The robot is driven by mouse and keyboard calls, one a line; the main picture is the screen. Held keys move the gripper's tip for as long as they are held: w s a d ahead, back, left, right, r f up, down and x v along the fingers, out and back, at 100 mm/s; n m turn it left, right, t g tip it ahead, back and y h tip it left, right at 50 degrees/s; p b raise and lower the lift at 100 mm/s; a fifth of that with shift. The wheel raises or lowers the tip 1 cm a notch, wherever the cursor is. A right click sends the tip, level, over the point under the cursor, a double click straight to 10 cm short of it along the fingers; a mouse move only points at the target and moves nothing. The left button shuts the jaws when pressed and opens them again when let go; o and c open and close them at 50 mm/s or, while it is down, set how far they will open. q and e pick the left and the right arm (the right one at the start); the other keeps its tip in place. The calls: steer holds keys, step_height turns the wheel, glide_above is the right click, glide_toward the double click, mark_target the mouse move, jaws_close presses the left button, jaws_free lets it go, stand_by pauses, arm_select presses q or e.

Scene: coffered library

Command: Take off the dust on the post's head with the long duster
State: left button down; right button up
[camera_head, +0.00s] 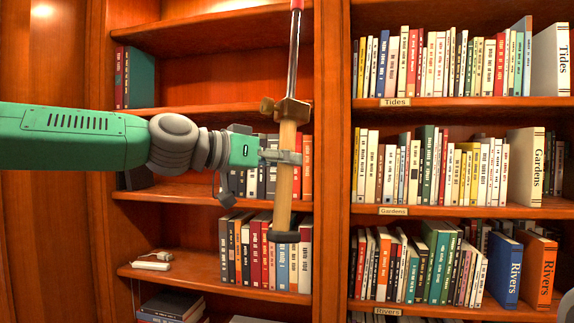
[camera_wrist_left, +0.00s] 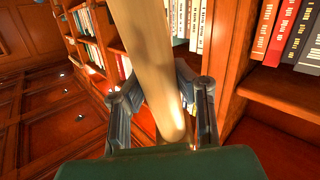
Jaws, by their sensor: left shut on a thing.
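The long duster stands nearly upright in the head view, with a pale wooden handle (camera_head: 286,190), a brass-coloured collar and a thin metal pole (camera_head: 294,55) that turns red at the top edge. Its upper end is out of the picture. My left gripper (camera_head: 284,157) is shut around the wooden handle, below the collar. In the left wrist view the handle (camera_wrist_left: 150,60) runs between the two fingers of my left gripper (camera_wrist_left: 165,105). The post's head and any dust on it do not show.
Wooden bookcases fill the background. Books stand on the right shelves, labelled Tides (camera_head: 395,102), Gardens (camera_head: 393,210) and Rivers (camera_head: 388,311). A wooden upright (camera_head: 331,200) divides the bays behind the duster. A small white object (camera_head: 152,262) lies on a left shelf. The upper left shelf is mostly empty.

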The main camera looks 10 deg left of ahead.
mark_target(280, 112)
arm_select(q)
steer(key=shift+w+r+p, duration=0.15)
steer(key=shift+r+p, duration=0.85)
steer(key=shift+r, duration=0.55)
steer(key=shift+w+r+p, duration=0.15)
steer(key=shift+r+p, duration=0.85)
steer(key=shift+r, duration=0.5)
steer(key=shift+w+r+p, duration=0.15)
steer(key=shift+r+p, duration=0.15)
steer(key=shift+r, duration=1.05)
steer(key=w+r, duration=0.8)
steer(key=r, duration=0.2)
steer(key=shift+d, duration=0.2)
